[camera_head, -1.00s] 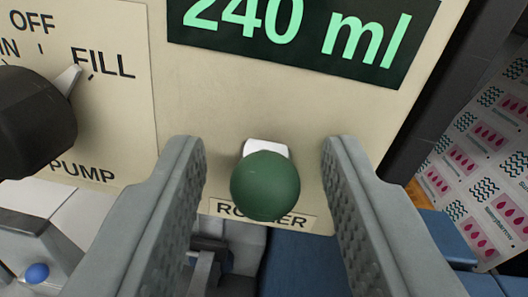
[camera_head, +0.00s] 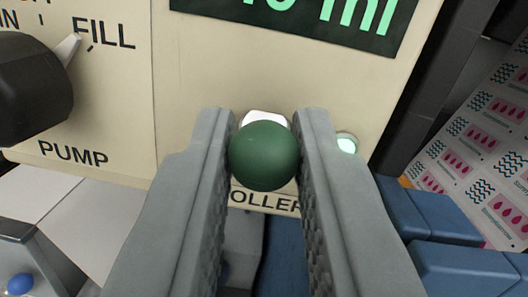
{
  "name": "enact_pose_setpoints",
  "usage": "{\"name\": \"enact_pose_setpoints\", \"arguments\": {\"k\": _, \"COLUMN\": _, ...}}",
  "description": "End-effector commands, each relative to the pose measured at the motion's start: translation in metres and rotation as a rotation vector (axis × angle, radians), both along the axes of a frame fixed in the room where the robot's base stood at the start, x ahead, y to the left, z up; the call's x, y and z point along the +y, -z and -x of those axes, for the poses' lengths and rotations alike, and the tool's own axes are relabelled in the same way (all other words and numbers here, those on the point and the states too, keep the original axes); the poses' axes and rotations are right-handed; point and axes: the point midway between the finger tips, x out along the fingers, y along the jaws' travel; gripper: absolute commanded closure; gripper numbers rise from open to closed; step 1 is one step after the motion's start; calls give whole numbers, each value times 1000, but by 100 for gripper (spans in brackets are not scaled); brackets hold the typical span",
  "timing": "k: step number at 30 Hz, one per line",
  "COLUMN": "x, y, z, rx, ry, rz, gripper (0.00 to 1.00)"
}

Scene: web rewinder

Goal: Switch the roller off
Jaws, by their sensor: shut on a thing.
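The roller switch is a round dark green knob (camera_head: 264,155) in front of a white base (camera_head: 264,118) on the cream panel (camera_head: 280,75). A label (camera_head: 268,200) under it shows the letters "OLLER", its left end hidden by my gripper. My gripper (camera_head: 264,140) is shut on the green knob, with one grey finger on each side. A small pale green light (camera_head: 347,143) shows right of the right finger.
A black pump selector (camera_head: 30,100) is on the left, its pointer toward FILL. A dark display (camera_head: 320,18) with green "ml" digits is above. Blue blocks (camera_head: 440,225) and a printed web (camera_head: 490,140) lie at the right. A blue ball (camera_head: 20,284) is at lower left.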

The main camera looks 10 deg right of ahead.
Motion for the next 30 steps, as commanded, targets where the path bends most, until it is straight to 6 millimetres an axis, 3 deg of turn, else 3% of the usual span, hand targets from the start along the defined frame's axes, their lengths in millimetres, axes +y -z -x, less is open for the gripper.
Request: {"name": "enact_pose_setpoints", "arguments": {"k": 30, "x": 0, "y": 27, "z": -6, "rx": -627, "ry": 0, "rz": 51, "gripper": 100}}
